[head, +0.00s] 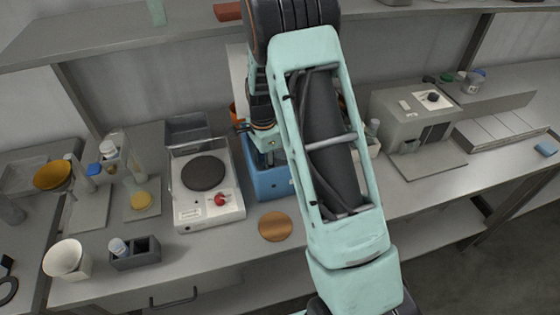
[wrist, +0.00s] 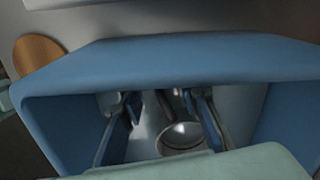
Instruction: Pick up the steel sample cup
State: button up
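The steel sample cup (wrist: 182,137) looks like a round, shiny metal rim low inside a blue bin (wrist: 190,62) in the wrist view. The blue bin also shows on the bench in the head view (head: 272,184), partly behind my arm. My gripper (wrist: 163,108) reaches down into the bin. Its two fingers stand apart, one on each side, with the cup between them and closer to the right finger. I cannot tell whether a finger touches the cup. The head view hides the cup and the fingertips.
A white hotplate (head: 208,205) with a dark round top stands just left of the bin. A wooden disc (head: 275,226) lies in front of it. A grey instrument (head: 412,115) stands to the right. A shelf (head: 120,38) runs above the bench.

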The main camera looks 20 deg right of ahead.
jog(key=shift+c, duration=0.5)
grip_shut()
jog(key=shift+r, duration=0.15)
